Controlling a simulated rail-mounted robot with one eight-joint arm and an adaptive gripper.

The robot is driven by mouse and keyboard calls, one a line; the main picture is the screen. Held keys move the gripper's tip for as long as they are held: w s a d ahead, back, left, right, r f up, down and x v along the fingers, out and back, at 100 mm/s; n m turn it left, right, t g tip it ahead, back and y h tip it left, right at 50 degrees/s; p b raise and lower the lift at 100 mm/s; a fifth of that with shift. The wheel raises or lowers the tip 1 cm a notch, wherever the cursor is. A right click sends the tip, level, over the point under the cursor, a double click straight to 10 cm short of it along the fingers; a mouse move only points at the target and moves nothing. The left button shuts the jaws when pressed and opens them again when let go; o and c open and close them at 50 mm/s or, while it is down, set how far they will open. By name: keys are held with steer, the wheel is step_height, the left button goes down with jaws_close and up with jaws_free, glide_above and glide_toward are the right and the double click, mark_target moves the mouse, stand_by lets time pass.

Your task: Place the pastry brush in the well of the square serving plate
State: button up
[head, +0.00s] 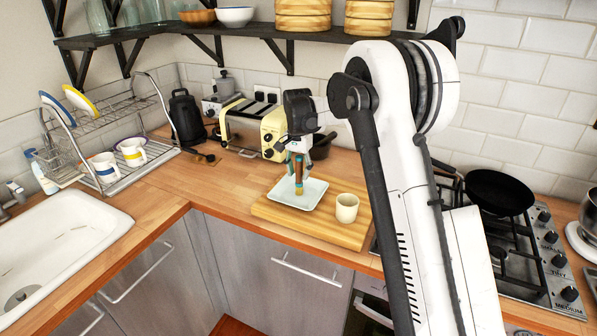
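The pastry brush (299,178) is upright, with a brown and teal body and a tan lower end. My gripper (298,158) points down and is shut around the brush's upper part, which the fingers partly hide. The pale square serving plate (316,188) lies on the wooden board, directly below the brush in the head view. The brush's lower end overlaps the middle of the plate; I cannot tell whether it touches the plate or hangs just above it.
A cream cup (347,208) stands on the wooden board (340,232) right of the plate. A yellow toaster (252,128) is behind. A frying pan (498,192) sits on the hob at right. The counter left of the board is clear.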

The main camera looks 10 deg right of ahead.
steer(key=shift+o, duration=0.2)
steer(key=shift+r, duration=0.15)
step_height(320, 180, up, 11)
steer(key=shift+a+r+b, duration=0.1)
steer(key=shift+r+b, duration=0.1)
steer(key=shift+b, duration=0.2)
steer(key=shift+s+r, duration=0.25)
steer(key=shift+r, duration=0.3)
steer(key=s+r+n+t, duration=0.2)
steer(key=s+r, duration=0.2)
steer(key=s, duration=0.7)
steer(key=s+r+n+t, duration=0.15)
steer(key=s+r, duration=0.35)
steer(key=s, duration=0.5)
steer(key=s+f+n+t, duration=0.2)
steer(key=s+f, duration=0.2)
steer(key=s, duration=0.7)
steer(key=s+f+n+t, duration=0.1)
steer(key=s+f, duration=0.4)
steer(key=s, duration=0.7)
steer(key=shift+f+n+t, duration=0.2)
steer(key=shift+n+t, duration=0.15)
steer(key=shift+n, duration=0.3)
